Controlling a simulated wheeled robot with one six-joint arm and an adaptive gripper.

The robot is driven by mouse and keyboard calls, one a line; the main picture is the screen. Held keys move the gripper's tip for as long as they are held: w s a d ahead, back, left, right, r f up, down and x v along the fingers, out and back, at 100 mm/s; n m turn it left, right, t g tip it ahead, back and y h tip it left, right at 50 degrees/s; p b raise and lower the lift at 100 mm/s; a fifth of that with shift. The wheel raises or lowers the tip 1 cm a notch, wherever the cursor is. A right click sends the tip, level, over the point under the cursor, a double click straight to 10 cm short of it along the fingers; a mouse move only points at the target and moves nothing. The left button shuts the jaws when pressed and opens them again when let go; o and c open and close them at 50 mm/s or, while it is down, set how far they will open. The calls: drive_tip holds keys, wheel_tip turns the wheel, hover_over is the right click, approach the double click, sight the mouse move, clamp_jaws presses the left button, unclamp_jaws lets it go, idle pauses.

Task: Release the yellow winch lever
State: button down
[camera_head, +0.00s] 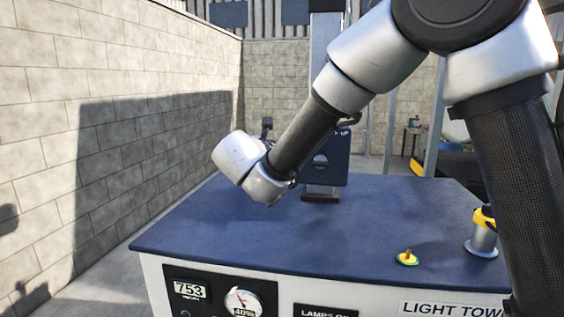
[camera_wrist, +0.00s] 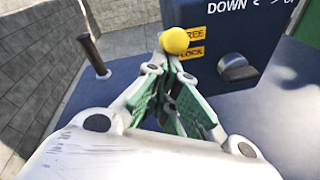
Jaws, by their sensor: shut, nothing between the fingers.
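The yellow winch lever's round knob (camera_wrist: 175,40) shows in the wrist view, beside the orange FREE and LOCK labels (camera_wrist: 191,42) on a dark blue winch panel (camera_wrist: 232,40). The rest of the lever is hidden behind my fingers. My gripper (camera_wrist: 172,66) has its green-padded fingers drawn together just below the knob in the picture. Nothing shows between the fingers, and I cannot tell whether they touch the knob. In the head view the panel (camera_head: 330,165) stands on the blue cabinet top, partly behind my arm, which hides the lever and my gripper there.
A black rod (camera_wrist: 93,55) stands left of the panel, and a dark knob (camera_wrist: 238,70) is on its face. The blue cabinet top (camera_head: 230,232) carries a small green-and-yellow knob (camera_head: 407,258) and a yellow-topped cylinder (camera_head: 482,240) at right. A block wall (camera_head: 60,120) runs along the left.

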wheel_tip(320, 180, up, 6)
drive_tip(key=w+g, duration=0.2)
drive_tip(key=g, duration=0.2)
drive_tip(key=shift+w+d+r+y, duration=0.15)
drive_tip(key=shift+w+d+y, duration=0.05)
drive_tip(key=shift+y, duration=0.2)
drive_tip(key=shift+r, duration=0.1)
